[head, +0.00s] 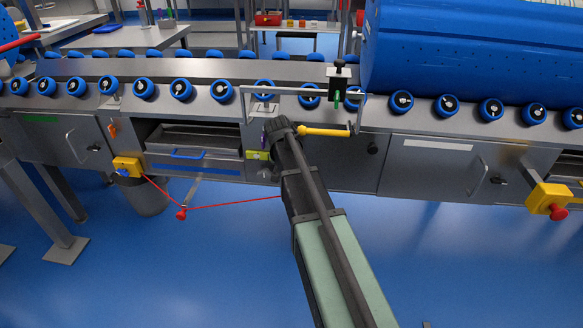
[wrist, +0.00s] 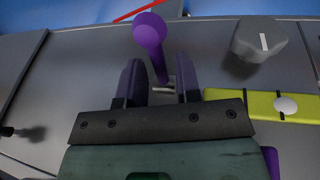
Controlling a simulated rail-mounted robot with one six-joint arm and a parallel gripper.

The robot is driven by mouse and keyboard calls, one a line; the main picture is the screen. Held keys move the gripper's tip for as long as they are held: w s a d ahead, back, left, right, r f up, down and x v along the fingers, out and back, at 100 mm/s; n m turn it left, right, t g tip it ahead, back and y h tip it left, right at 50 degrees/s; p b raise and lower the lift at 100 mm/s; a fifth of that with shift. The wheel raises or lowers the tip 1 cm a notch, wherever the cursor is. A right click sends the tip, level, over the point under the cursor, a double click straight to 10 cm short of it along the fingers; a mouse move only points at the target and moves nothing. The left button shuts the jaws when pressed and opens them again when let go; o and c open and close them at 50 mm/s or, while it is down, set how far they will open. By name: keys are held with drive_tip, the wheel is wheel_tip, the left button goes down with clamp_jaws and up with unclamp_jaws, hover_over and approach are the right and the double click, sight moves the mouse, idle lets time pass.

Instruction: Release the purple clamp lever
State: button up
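The purple clamp lever (wrist: 150,31) shows in the wrist view with its round knob at the top and a thin stem running down to a silver pin. My gripper (wrist: 160,70) has its two dark fingers apart, one on each side of the stem's lower part. Gaps show between the stem and both fingers. The knob lies beyond the fingertips. In the head view my gripper (head: 277,124) is against the front of the steel carrier frame, and my arm hides most of the lever there.
A yellow-handled lever (head: 325,131) is close right of my gripper. A yellow-green plate (wrist: 265,105) and a grey knob (wrist: 259,39) are right of the fingers. A red cord (head: 235,203) hangs at left.

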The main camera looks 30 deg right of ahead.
drive_tip(key=shift+o, duration=0.5)
drive_tip(key=shift+r, duration=0.2)
drive_tip(key=shift+a+r+p, duration=0.15)
drive_tip(key=shift+r+p, duration=0.35)
drive_tip(key=shift+p, duration=0.2)
drive_tip(key=s+a, duration=0.3)
drive_tip(key=a, duration=0.8)
drive_tip(key=shift+s+a, duration=0.2)
drive_tip(key=shift+a, duration=0.15)
drive_tip(key=shift+f, duration=0.1)
drive_tip(key=s+a+n+y, duration=0.1)
drive_tip(key=s+a+n, duration=0.15)
drive_tip(key=s, duration=0.35)
drive_tip(key=s+a+n+g+y, duration=0.1)
drive_tip(key=s+a+n, duration=0.15)
drive_tip(key=s, duration=0.35)
drive_tip(key=s+a+n+y, duration=0.1)
drive_tip(key=s+a+n, duration=0.15)
drive_tip(key=s, duration=0.35)
wheel_tip(320, 180, up, 33)
drive_tip(key=w+p, duration=0.2)
drive_tip(key=p, duration=3.1)
drive_tip(key=shift+a+p, duration=0.25)
drive_tip(key=shift+p, duration=0.15)
